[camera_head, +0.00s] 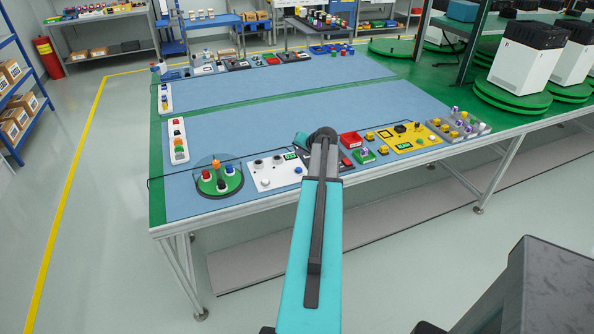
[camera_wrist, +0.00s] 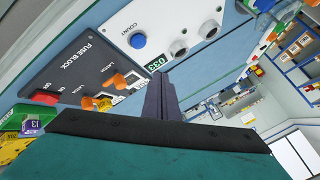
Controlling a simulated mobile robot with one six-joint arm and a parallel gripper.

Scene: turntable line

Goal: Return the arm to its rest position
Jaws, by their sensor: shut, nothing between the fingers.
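My gripper (camera_wrist: 158,82) shows in the wrist view as two dark fingers pressed together with nothing between them. It is over the front edge of the workbench, near a dark fuse block panel (camera_wrist: 85,68) and a white count panel (camera_wrist: 165,30). In the head view my teal arm (camera_head: 330,215) reaches forward from the bottom to the bench's near edge. Its dark wrist joint covers part of the panel row there, and the fingers are hidden in that view.
White machines (camera_head: 525,65) stand at right. The floor at left is clear.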

